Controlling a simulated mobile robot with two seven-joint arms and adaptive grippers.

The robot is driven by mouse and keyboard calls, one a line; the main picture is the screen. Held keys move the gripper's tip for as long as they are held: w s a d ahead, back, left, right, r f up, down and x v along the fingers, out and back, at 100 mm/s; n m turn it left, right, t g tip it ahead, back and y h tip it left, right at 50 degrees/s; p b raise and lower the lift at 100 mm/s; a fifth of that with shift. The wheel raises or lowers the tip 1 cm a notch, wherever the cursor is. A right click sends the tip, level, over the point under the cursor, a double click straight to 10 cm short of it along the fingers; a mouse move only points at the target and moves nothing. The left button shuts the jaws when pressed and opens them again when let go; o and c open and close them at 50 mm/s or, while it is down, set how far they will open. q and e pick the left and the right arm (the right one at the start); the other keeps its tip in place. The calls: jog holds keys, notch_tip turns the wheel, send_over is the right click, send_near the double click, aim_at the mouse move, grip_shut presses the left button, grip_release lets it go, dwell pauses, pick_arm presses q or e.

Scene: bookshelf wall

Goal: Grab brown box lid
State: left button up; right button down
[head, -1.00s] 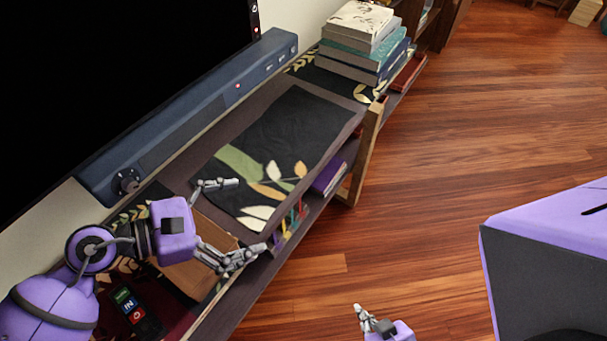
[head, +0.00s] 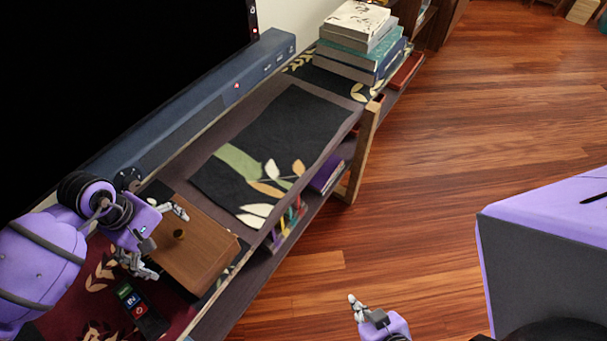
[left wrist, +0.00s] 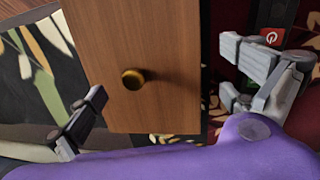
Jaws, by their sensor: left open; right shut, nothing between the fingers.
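The brown box lid (head: 199,252) is a flat wooden panel with a small round brass knob (head: 179,234). It lies at the near left end of the shelf top in the head view. In the left wrist view the lid (left wrist: 135,50) and knob (left wrist: 132,79) show between the spread fingers of my left gripper (left wrist: 165,110), with a gap visible on each side. My right gripper (head: 357,308) is shut and empty over the floor, far from the lid. What lies beneath the lid is hidden.
A black remote (head: 140,310) lies on dark red patterned cloth beside the lid. A dark leaf-pattern mat (head: 270,145) covers the middle shelf top. A blue soundbar (head: 220,98) runs along the back below a black screen (head: 110,70). Stacked books (head: 365,50) stand at the far end.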

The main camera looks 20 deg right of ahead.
pick_arm(q)
jog(key=shift+d+f, duration=0.1)
jog(key=shift+f, duration=0.4)
jog(key=c, duration=1.4)
jog(key=shift+c, duration=0.7)
jog(key=shift+r, duration=0.15)
